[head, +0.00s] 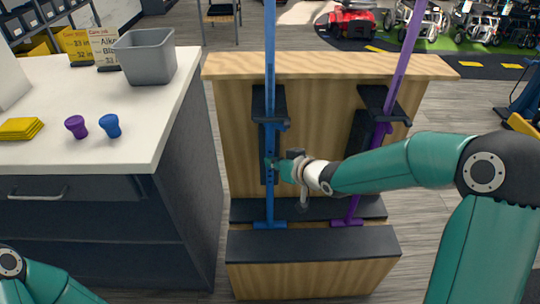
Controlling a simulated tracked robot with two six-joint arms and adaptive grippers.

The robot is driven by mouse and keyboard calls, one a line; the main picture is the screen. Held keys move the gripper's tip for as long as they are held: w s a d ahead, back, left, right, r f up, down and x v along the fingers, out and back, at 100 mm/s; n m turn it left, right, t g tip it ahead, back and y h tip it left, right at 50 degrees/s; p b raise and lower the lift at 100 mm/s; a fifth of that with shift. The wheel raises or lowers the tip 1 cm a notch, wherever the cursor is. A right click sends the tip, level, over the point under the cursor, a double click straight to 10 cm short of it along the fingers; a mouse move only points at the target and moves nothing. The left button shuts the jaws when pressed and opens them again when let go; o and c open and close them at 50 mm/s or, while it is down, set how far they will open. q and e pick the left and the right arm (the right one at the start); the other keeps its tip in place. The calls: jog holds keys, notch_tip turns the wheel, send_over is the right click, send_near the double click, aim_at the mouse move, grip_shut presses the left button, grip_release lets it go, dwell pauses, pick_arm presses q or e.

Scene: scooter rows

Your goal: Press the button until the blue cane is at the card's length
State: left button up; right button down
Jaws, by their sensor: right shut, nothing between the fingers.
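The blue cane (270,195) stands upright in a black holder (284,105) on a wooden stand, its foot on the stand's base. My right gripper (273,165) is shut and empty, its tip at the cane's lower shaft. I cannot tell whether it touches the cane, and the button is not clear behind it.
A purple cane (403,55) leans in a second holder on the right of the wooden stand (330,66). The white counter (60,190) holds a grey bin (146,58), purple (76,126) and blue (110,125) small caps, and a yellow stack (20,128). Scooters stand behind.

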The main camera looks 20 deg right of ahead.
jog(key=s+b, duration=0.1)
jog(key=s, duration=0.1)
jog(key=s+a+b, duration=0.1)
jog(key=s+b, duration=0.1)
jog(key=s, duration=0.1)
jog(key=shift+a, duration=0.2)
dwell(0.3)
jog(key=shift+w, duration=0.1)
dwell(2.6)
